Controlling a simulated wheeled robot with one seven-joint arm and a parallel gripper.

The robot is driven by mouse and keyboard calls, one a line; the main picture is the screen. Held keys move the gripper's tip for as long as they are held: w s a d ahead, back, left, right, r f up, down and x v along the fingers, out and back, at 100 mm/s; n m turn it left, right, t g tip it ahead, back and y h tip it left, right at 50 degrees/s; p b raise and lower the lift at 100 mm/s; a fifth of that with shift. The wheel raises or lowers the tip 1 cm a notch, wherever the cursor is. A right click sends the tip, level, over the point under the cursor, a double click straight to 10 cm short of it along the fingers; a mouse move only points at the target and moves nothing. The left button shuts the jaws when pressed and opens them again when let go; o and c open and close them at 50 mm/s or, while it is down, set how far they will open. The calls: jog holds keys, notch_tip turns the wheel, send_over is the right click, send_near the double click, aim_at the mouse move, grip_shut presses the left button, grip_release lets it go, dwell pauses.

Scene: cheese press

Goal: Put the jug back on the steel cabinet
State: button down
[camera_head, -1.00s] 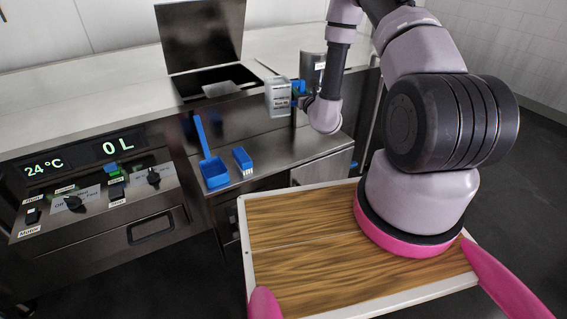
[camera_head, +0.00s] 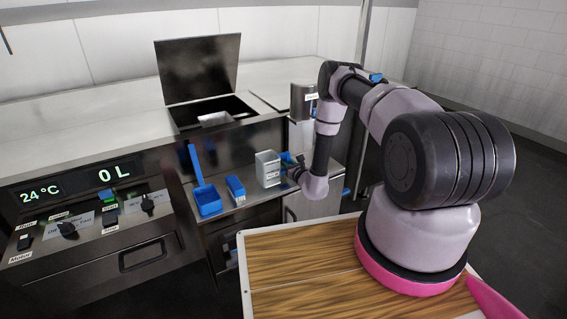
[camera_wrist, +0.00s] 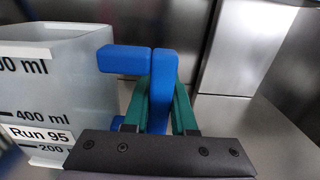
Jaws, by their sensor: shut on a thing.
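The jug (camera_head: 267,170) is a greyish see-through measuring container with a blue handle. It is upright over the lower ledge of the steel cabinet (camera_head: 256,203); I cannot tell whether its base touches the ledge. My gripper (camera_head: 289,163) is at the jug's right side, shut on the blue handle. In the wrist view the jug (camera_wrist: 50,92) stands at left, with volume marks and a "Run 95" label. Its blue handle (camera_wrist: 161,85) sits between the green fingers of my gripper (camera_wrist: 160,103).
A blue scoop (camera_head: 207,200) and a blue brush (camera_head: 235,188) lie on the ledge left of the jug. Behind is an open vat (camera_head: 212,112) with a raised lid. A steel canister (camera_head: 303,100) stands behind my arm. A control panel (camera_head: 95,205) is at left.

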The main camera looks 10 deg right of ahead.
jog(key=shift+f, duration=0.55)
jog(key=shift+f, duration=0.15)
jog(key=c, duration=0.7)
grip_release()
jog(key=shift+r, duration=0.2)
jog(key=v, duration=1.2)
